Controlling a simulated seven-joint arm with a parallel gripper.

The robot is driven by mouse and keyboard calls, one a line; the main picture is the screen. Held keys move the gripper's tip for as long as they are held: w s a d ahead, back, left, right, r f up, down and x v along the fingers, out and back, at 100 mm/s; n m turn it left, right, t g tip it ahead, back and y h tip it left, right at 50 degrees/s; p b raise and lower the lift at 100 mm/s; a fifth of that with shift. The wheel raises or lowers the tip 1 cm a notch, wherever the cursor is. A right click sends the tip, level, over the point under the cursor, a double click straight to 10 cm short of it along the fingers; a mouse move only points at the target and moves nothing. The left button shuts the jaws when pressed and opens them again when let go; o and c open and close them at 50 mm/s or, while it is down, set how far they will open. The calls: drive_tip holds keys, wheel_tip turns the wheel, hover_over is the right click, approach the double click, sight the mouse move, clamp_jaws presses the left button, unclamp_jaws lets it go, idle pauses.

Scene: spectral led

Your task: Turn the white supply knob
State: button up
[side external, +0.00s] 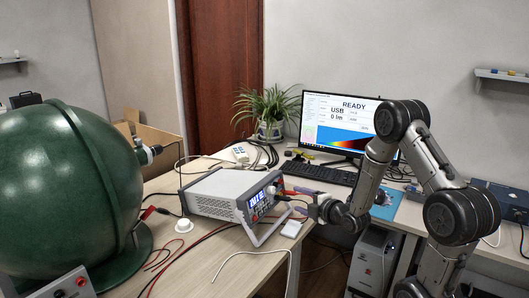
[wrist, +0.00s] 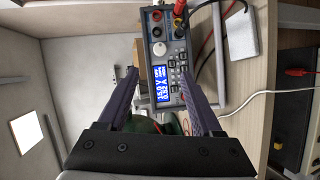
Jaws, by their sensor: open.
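The power supply (side external: 222,193) is a grey-white box on the wooden table, with a lit blue display (wrist: 162,80) on its front panel. In the wrist view the white knob (wrist: 159,48) sits on that panel, between the display and the round terminals. The knob lies just beyond the fingertips.
Red and black leads (wrist: 208,38) plug into the panel beside the knob. A large green sphere (side external: 60,190) stands at the left. A small white round piece (side external: 184,226) and loose cables lie near the supply. A monitor (side external: 340,122) and keyboard (side external: 320,173) are behind.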

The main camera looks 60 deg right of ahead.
drive_tip(key=w+a+r+t+y, duration=0.1)
drive_tip(key=a+r, duration=0.7)
drive_tip(key=r, duration=0.2)
drive_tip(key=w+a+r+n+t+y, duration=0.1)
drive_tip(key=a+r+y, duration=0.1)
drive_tip(key=a+r, duration=0.5)
drive_tip(key=shift+w+a+r+t+y, duration=0.3)
drive_tip(key=shift+a+r, duration=0.1)
drive_tip(key=shift+r, duration=1.7)
